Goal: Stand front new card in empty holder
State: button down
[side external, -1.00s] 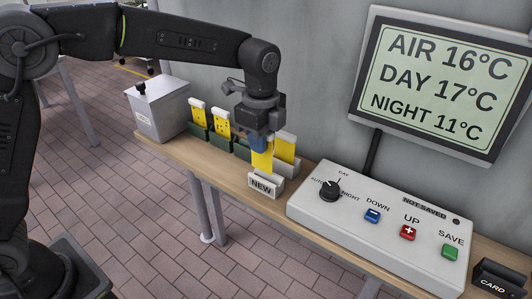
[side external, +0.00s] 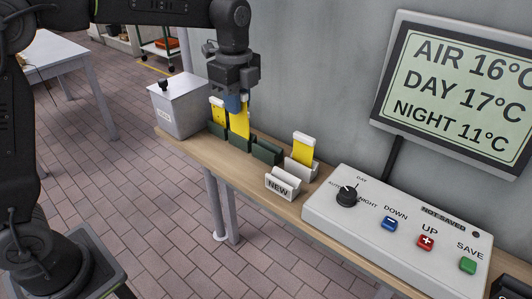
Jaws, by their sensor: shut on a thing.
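My gripper (side external: 236,103) is shut on a yellow card (side external: 239,123), which hangs upright below the jaws. In this view the card overlaps the middle green holder (side external: 240,142); I cannot tell whether it is above, in front of or in that holder, and any card there is hidden. The right green holder (side external: 266,152) shows no card. The left green holder (side external: 216,130) bears a yellow card (side external: 219,112). The front white holder marked NEW (side external: 281,184) is empty. The white holder behind it (side external: 299,166) bears a white-topped yellow card (side external: 303,149).
A grey lidded box (side external: 181,106) stands at the left end of the wooden shelf (side external: 232,178). A white control panel (side external: 390,225) with a knob and buttons fills the right. A wall screen (side external: 455,90) hangs above it.

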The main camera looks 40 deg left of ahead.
jog(key=w+d+f, duration=0.1)
jog(key=w+f, duration=0.7)
jog(key=shift+d, duration=0.3)
dwell(0.7)
jog(key=shift+f, duration=0.9)
dwell(1.7)
jog(key=c, duration=1)
grip_release()
jog(key=shift+r, duration=3.5)
